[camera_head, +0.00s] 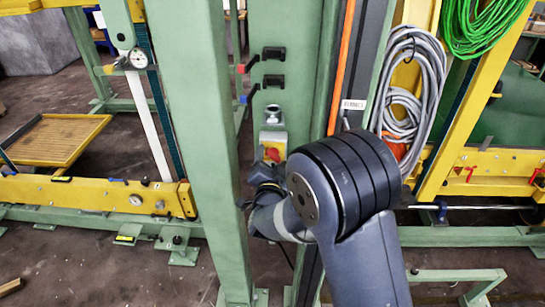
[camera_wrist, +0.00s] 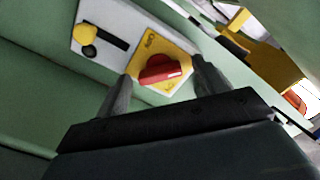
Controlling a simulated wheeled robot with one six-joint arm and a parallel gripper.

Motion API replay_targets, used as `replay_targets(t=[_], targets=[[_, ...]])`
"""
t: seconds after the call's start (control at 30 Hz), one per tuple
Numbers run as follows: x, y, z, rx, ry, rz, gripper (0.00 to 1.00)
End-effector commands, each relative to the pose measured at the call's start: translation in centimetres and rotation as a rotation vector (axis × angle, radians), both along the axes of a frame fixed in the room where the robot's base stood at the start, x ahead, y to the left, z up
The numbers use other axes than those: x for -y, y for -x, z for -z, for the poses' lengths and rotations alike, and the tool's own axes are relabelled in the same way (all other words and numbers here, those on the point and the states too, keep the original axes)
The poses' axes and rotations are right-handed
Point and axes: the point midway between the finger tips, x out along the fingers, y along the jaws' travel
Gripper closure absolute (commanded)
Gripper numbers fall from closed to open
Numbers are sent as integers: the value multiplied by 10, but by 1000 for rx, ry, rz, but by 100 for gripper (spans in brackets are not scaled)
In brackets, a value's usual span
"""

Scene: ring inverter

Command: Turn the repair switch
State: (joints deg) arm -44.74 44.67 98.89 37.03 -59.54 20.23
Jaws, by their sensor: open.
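The repair switch (camera_wrist: 163,68) is a red rotary knob on a square yellow plate, fixed to a grey box on a green machine panel. It also shows in the head view as a small red and yellow switch (camera_head: 271,149) on the green column, just beyond my arm. In the wrist view my gripper (camera_wrist: 158,80) is open, with one dark finger to the left and one to the right of the yellow plate. The red knob appears between the fingertips. I cannot tell whether either finger touches it. In the head view my arm hides the gripper's fingers.
A yellow round part with a black bar (camera_wrist: 88,38) sits on the grey box beside the switch. A green upright post (camera_head: 205,130) stands left of my arm. Grey coiled cable (camera_head: 415,90) hangs to the right. Two black handles (camera_head: 273,67) are above the switch.

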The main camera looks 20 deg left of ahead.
Motion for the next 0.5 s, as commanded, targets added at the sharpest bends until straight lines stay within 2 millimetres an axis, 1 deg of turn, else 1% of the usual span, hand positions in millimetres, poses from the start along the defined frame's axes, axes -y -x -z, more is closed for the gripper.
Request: replay_targets(t=[0.1, 0.33, 0.5], targets=[[-1, -4, 1, -1, 1, 0, 33], [-1, -3, 1, 0, 1, -1, 34], [-1, -3, 0, 0, 1, -1, 47]])
